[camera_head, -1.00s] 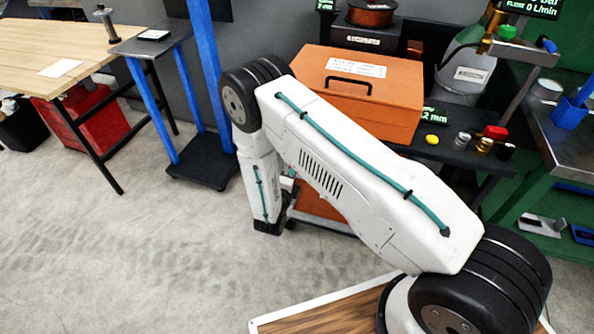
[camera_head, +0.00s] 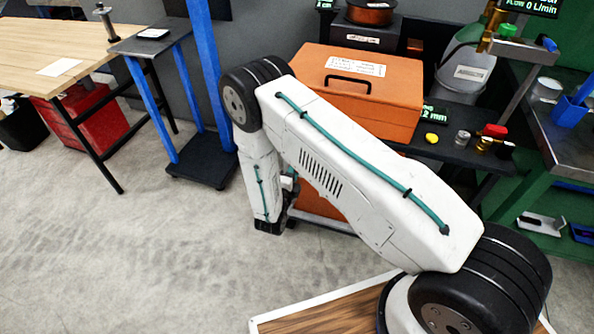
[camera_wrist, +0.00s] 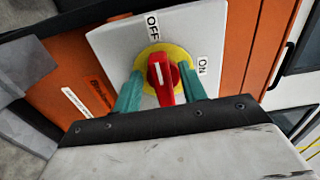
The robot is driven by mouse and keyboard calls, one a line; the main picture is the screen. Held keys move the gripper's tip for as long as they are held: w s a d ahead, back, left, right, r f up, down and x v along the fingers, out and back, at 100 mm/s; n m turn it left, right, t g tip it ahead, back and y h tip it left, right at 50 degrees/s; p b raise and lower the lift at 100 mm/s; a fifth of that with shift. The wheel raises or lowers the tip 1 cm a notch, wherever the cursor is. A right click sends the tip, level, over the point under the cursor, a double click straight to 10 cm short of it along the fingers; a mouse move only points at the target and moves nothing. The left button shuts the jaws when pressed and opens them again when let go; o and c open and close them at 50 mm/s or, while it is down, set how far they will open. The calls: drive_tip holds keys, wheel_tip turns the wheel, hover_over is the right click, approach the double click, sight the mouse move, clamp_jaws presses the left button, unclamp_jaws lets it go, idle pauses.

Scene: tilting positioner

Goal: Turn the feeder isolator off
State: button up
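The feeder isolator shows in the wrist view as a red knob (camera_wrist: 161,80) on a yellow disc, set on a light grey plate (camera_wrist: 112,42). The plate carries an OFF label (camera_wrist: 153,24) above the knob and an ON label (camera_wrist: 202,65) to its right. The knob's white mark is at its upper end and points roughly up, toward OFF. My gripper (camera_wrist: 161,84) has its two teal fingers on either side of the knob. Narrow yellow gaps show beside the knob, so the fingers seem open and apart from it. In the head view my arm hides the isolator and gripper.
An orange case (camera_head: 362,88) sits on a dark bench behind my arm. A blue-legged stand (camera_head: 200,165) and a wooden table (camera_head: 60,45) are at the left. A green workbench (camera_head: 545,185) is at the right. The floor at the left front is clear.

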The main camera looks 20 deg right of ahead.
drive_tip(key=shift+a, duration=0.15)
drive_tip(key=v, duration=0.7)
drive_tip(key=shift+s+a, duration=0.2)
drive_tip(key=shift+s, duration=0.1)
